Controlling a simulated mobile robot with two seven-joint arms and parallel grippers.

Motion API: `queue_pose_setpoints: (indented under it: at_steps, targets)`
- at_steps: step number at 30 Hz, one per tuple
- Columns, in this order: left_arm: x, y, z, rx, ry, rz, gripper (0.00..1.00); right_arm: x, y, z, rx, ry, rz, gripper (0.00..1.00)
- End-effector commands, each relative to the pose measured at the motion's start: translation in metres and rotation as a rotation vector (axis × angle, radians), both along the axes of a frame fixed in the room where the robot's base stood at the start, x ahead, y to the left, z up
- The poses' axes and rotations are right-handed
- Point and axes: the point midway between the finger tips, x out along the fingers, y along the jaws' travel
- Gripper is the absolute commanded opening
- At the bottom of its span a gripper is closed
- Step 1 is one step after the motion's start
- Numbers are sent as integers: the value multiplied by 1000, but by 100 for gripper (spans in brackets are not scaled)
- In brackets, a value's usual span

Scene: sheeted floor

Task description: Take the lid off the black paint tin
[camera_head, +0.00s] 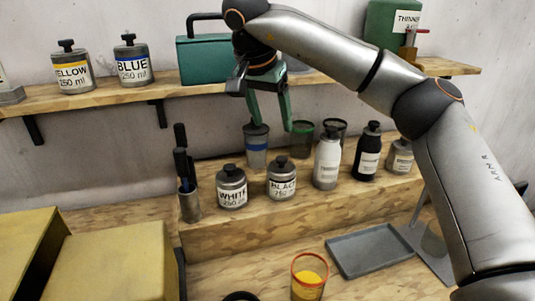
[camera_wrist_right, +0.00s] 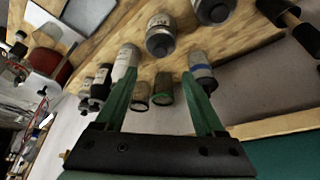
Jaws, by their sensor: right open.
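The black paint tin (camera_head: 282,184) is a small grey tin with a white label reading BLACK and a dark knobbed lid (camera_head: 281,163) on top. It stands upright on the raised wooden step, right of the white paint tin (camera_head: 232,190). My right gripper (camera_head: 272,126) is open and empty, with green fingers pointing down, above and behind the tins. In the right wrist view the open fingers (camera_wrist_right: 161,88) show apart, with a grey tin (camera_wrist_right: 160,38) beyond them whose label I cannot read. My left gripper is not in view.
A white bottle (camera_head: 327,162) and dark bottle (camera_head: 367,155) stand right of the black tin. A pen holder (camera_head: 189,203) is at left. A grey tray (camera_head: 369,251) and orange cup (camera_head: 308,280) lie in front.

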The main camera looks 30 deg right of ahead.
Motion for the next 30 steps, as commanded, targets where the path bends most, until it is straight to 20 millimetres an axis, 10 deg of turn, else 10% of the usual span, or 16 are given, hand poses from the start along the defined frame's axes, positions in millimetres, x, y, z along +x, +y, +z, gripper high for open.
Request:
queue_pose_setpoints:
  at_steps: [30]
  targets:
    - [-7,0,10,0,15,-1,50,27,-44,-112,1,1,0,71]
